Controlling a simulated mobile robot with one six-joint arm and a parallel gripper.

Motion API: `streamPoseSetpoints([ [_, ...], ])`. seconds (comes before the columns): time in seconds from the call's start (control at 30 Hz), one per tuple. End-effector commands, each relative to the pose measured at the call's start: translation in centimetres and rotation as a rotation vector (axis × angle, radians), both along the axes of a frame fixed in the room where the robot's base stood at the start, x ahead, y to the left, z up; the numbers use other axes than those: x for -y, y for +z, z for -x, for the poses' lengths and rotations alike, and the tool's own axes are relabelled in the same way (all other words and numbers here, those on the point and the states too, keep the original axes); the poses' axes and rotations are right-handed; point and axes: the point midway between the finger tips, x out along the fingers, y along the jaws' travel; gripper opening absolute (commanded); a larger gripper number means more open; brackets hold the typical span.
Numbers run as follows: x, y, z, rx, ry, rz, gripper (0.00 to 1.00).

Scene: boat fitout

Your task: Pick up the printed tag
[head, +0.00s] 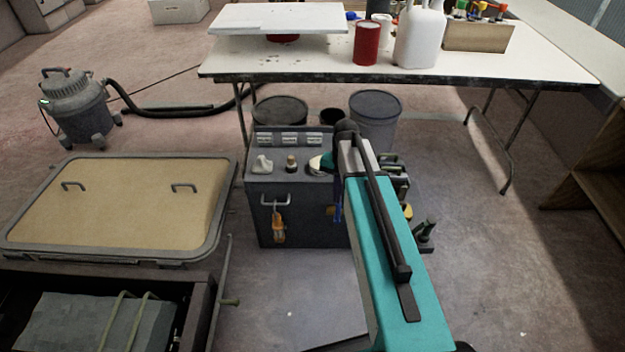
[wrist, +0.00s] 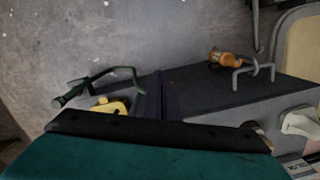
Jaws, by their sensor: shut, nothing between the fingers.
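I cannot pick out the printed tag for certain in either view. A grey cabinet (head: 295,205) stands ahead, with small items on its top and an orange-handled tool (head: 279,225) at its front handle. In the wrist view the orange tool (wrist: 228,58) lies beyond a grey handle. A yellow piece (wrist: 112,106) shows at lower left, partly covered by my gripper's black edge. In the head view my teal arm hides most of the gripper and the cabinet's right side.
A white-topped table (head: 480,65) stands behind, with a red can (head: 367,44), a white jug (head: 420,38) and a wooden box (head: 478,36). A framed hatch panel (head: 115,205) lies left. A shop vacuum (head: 76,100) is far left.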

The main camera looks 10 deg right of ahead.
Motion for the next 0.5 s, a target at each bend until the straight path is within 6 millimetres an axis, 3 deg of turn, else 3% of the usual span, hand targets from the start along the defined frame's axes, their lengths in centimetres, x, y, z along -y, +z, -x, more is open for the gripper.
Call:
streamPoseSetpoints([
  [0.03, 0.9, 3.1, -1.1, 0.014, -0.022, 0.011, 0.00],
  [0.2, 3.1, 9.4, -3.2, 0.047, -0.088, 0.043, 0.00],
  [0.33, 4.1, 12.4, -4.0, 0.061, -0.122, 0.059, 0.00],
  [0.5, 4.7, 13.7, -4.3, 0.069, -0.140, 0.067, 0.00],
])
